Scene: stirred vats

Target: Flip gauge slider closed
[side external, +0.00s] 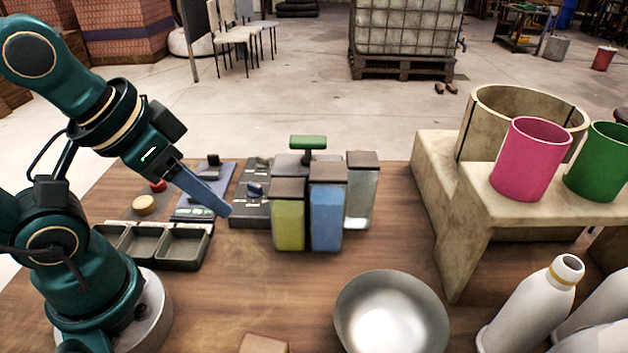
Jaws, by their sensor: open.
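My gripper (226,211) has blue fingers that point down and right over the controls. The jaws are open and appear empty; one finger mostly hides the other. The tips are at the gap between a blue-grey panel (219,181) and a dark panel (245,216); I cannot tell if they touch. The blue-grey panel has a black slider-like knob (212,161) at its back and a small display (195,212) in front. I cannot tell for certain which part is the gauge slider.
Yellow (288,224), blue (326,217) and clear (360,195) lidded containers stand right of the panels, with a green T-handle (308,142) behind. A dark compartment tray (150,244) is nearest my base. A metal bowl (391,314) stands in front. Pink (530,160) and green (600,162) cups stand right.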

